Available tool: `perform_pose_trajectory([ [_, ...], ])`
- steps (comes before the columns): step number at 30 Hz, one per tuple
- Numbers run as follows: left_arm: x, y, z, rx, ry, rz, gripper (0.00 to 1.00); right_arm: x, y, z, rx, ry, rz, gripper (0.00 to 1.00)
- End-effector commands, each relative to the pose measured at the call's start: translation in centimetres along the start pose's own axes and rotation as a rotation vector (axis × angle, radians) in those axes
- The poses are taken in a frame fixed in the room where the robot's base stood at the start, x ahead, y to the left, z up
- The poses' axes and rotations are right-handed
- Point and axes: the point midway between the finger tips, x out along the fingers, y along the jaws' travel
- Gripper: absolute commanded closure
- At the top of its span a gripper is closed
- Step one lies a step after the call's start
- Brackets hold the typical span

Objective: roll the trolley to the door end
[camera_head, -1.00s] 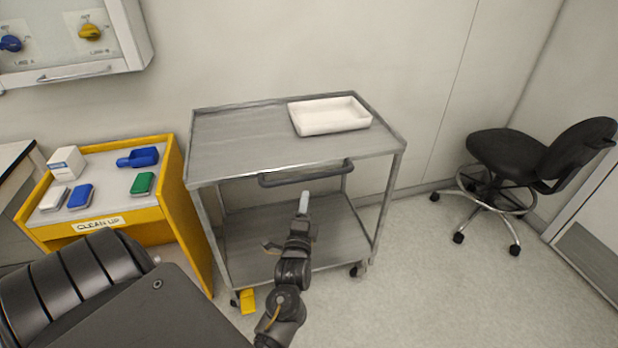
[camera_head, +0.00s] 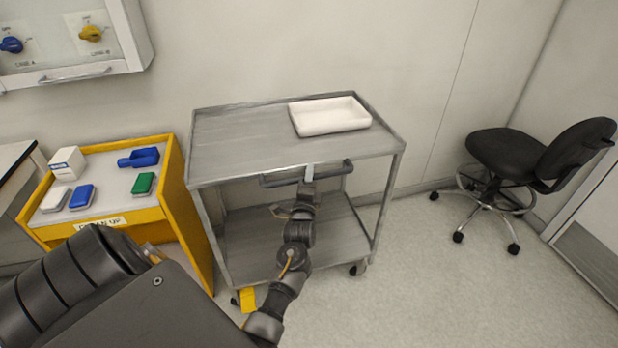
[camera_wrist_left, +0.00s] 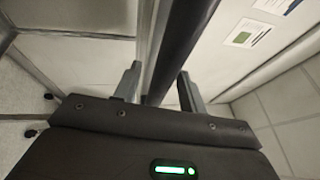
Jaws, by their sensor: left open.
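The grey metal trolley (camera_head: 270,146) stands against the wall. It has two shelves and a dark bar handle (camera_head: 334,171) along its front top edge. A white tray (camera_head: 331,116) lies on its top shelf. A yellow piece (camera_head: 247,300) shows low at its front left wheel. My left gripper (camera_head: 308,173) is at the handle. In the left wrist view, its fingers (camera_wrist_left: 159,85) are open on either side of the dark bar (camera_wrist_left: 180,40). Contact with the bar cannot be told. My right gripper is not in view.
A yellow clean-up stand (camera_head: 177,190) with blue and green items is close on the trolley's left. A black swivel chair (camera_head: 510,158) stands at the right. Open floor (camera_head: 430,270) lies between trolley and chair. A wall cabinet (camera_head: 70,50) hangs at upper left.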

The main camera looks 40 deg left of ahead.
Motion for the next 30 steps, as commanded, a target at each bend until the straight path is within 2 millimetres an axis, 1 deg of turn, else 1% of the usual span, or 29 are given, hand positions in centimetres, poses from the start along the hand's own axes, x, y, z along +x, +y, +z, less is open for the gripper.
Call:
perform_pose_trajectory([
  [2, 0.0, 0.0, 0.0, 0.000, 0.000, 0.000, 0.59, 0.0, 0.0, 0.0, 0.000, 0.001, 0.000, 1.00],
  [5, 0.0, 0.0, 0.0, 0.000, 0.000, 0.000, 0.70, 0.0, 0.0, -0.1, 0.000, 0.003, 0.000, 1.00],
  [9, 0.0, 0.0, 0.0, 0.000, 0.000, 0.000, 0.89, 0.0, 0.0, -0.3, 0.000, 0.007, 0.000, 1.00],
  [12, 0.0, 0.0, 0.0, 0.000, 0.000, 0.000, 1.00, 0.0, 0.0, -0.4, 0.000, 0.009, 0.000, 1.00],
  [19, -0.1, 0.0, 0.0, 0.000, 0.000, 0.000, 1.00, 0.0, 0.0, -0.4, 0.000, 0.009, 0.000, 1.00],
  [23, 0.0, -0.1, -0.4, -0.001, 0.001, 0.000, 1.00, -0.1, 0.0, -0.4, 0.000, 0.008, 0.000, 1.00],
  [26, 0.1, -0.1, -1.0, -0.001, 0.000, 0.000, 1.00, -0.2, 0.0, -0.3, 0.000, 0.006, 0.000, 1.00],
  [30, 0.3, -0.3, -2.5, -0.001, -0.002, -0.001, 1.00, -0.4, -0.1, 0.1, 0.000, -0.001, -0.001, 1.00],
])
